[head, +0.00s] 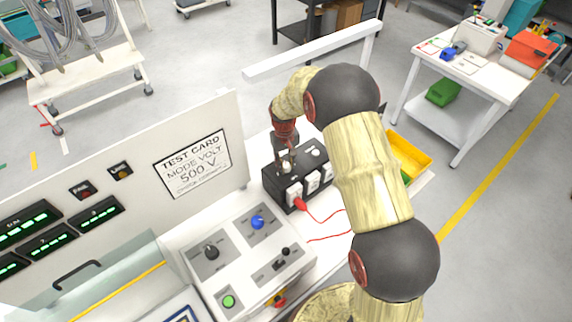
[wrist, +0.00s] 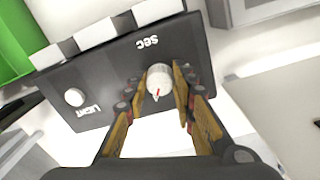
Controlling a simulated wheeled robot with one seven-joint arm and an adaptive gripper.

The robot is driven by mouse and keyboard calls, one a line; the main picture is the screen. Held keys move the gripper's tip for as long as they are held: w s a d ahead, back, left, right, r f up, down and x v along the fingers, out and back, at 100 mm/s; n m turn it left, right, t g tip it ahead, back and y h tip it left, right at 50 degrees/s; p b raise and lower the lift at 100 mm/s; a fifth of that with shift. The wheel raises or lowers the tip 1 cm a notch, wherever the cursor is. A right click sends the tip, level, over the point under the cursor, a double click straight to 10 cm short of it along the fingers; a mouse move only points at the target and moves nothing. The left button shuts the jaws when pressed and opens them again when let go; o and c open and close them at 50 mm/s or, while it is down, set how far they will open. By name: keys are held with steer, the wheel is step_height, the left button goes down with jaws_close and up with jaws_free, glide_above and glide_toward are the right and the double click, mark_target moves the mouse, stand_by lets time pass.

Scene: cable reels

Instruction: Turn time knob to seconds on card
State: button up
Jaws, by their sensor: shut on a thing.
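A black box (head: 271,186) stands on the white bench. In the wrist view the box (wrist: 110,95) has a white time knob (wrist: 159,80) with a red pointer mark, beside the letters SEC. My gripper (wrist: 160,92) has its fingers on either side of this knob and is shut on it. In the head view my gripper (head: 286,158) is over the box's left part and hides much of the knob. The test card (head: 192,164) on the upright panel reads MODE VOLT and 500 V; its last small line is too small to read.
A second white knob (wrist: 74,97) marked LIGHT is on the same box. Red leads (head: 322,217) run from the box's front. A sloped console (head: 240,285) with knobs and a green button is in front. A yellow bin (head: 408,156) stands to the right.

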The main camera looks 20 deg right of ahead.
mark_target(285, 165)
steer(key=o, duration=1.2)
steer(key=shift+c, duration=0.2)
step_height(285, 165, up, 12)
steer(key=shift+a, duration=0.2)
